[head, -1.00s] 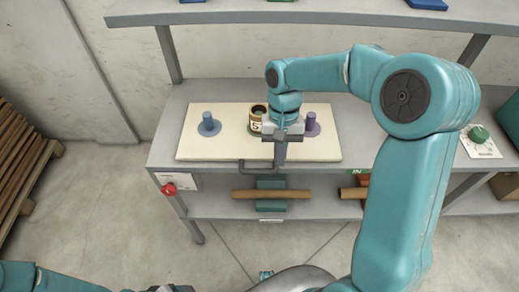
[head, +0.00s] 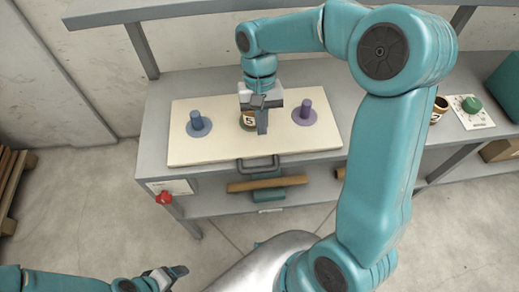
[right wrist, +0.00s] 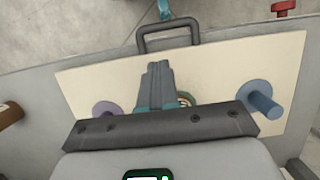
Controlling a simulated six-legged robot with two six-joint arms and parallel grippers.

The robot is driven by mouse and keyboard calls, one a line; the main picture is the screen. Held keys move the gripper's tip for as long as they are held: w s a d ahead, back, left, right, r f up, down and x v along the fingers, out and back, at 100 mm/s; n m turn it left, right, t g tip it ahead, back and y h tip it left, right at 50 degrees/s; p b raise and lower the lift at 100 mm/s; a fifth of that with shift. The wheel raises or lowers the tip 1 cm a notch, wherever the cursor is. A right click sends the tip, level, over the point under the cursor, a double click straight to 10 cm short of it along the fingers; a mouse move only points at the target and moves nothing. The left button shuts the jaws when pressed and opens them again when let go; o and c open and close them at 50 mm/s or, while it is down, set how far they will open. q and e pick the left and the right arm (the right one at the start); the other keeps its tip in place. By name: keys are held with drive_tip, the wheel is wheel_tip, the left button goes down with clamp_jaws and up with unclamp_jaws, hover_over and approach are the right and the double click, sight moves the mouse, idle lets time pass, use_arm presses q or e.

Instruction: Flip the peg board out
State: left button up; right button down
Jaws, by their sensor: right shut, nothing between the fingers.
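The cream peg board (head: 185,148) lies flat on the bench, with a dark bar handle (head: 258,163) at its front edge. A blue peg (head: 197,122) stands on its left and a purple peg (head: 303,110) on its right. A cup-like piece marked 5 (head: 247,119) sits at the middle, partly hidden by my right gripper (head: 262,130). That gripper is shut and empty, pointing down above the board behind the handle. In the right wrist view its fingers (right wrist: 156,68) are together, apart from the handle (right wrist: 167,36). My left gripper (head: 172,273) is low at front left, its jaws unclear.
A red knob (head: 164,197) is at the bench's front left corner. A brown tube (head: 268,183) lies on the lower shelf. A green button panel (head: 471,110) and another cup (head: 438,109) are at the right. A shelf (head: 190,8) runs overhead.

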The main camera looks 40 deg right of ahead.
drive_tip(key=shift+a, duration=0.2)
drive_tip(key=x, duration=0.9)
drive_tip(key=shift+s+d+f, duration=0.1)
drive_tip(key=shift+s, duration=0.05)
drive_tip(key=shift+f, duration=0.45)
drive_tip(key=shift+s, duration=0.1)
